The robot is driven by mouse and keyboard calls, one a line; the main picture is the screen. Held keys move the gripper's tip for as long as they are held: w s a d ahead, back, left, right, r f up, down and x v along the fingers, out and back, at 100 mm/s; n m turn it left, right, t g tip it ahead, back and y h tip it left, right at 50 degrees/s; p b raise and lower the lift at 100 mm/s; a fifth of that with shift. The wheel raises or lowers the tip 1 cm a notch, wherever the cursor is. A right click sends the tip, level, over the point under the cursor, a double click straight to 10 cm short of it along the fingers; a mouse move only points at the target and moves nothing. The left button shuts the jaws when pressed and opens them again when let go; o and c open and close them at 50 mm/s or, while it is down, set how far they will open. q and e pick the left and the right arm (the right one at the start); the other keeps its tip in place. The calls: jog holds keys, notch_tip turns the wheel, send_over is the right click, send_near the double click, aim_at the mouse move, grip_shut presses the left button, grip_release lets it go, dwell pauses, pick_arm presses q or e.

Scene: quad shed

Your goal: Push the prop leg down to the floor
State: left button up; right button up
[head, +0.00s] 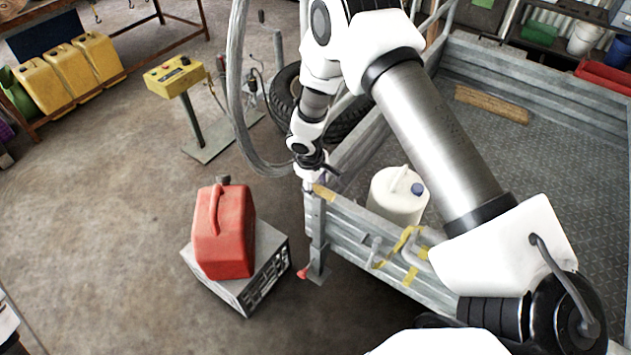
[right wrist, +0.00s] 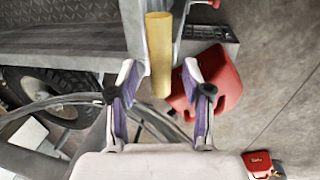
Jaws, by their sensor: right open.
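The prop leg (head: 317,232) is a grey upright post at the near-left corner of the trailer, with a flat foot (head: 320,274) low down. I cannot tell whether the foot touches the floor. A red-tipped lever (head: 304,271) sits beside it. A yellow grip (head: 324,191) is at the top of the post; it also shows in the right wrist view (right wrist: 159,50). My right gripper (head: 316,180) is just above this corner. In the right wrist view, its fingers (right wrist: 160,75) are open, with the yellow grip lying between and beyond the tips. My left gripper is out of view.
The trailer (head: 345,236) holds a white jug (head: 398,196) and a wooden plank (head: 492,104). A red fuel can (head: 224,232) stands on a grey box (head: 262,270) left of the leg. A tyre (head: 345,122) and yellow control box (head: 175,76) stand behind.

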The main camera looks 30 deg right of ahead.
aim_at(317, 237)
jog(key=shift+w+d+f, duration=0.1)
jog(key=shift+d+f, duration=0.1)
jog(key=shift+f, duration=0.4)
jog(key=shift+s+a+r, duration=0.15)
jog(key=shift+s, duration=0.05)
jog(key=shift+c, duration=0.3)
jog(key=c, duration=0.5)
grip_shut()
notch_tip(317, 237, down, 25)
jog(key=b, duration=2.2)
jog(key=shift+w+f+b, duration=0.1)
jog(key=shift+f+b, duration=0.1)
jog(key=shift+b, duration=0.15)
jog(key=shift+f+b, duration=0.45)
jog(key=shift+f, duration=0.1)
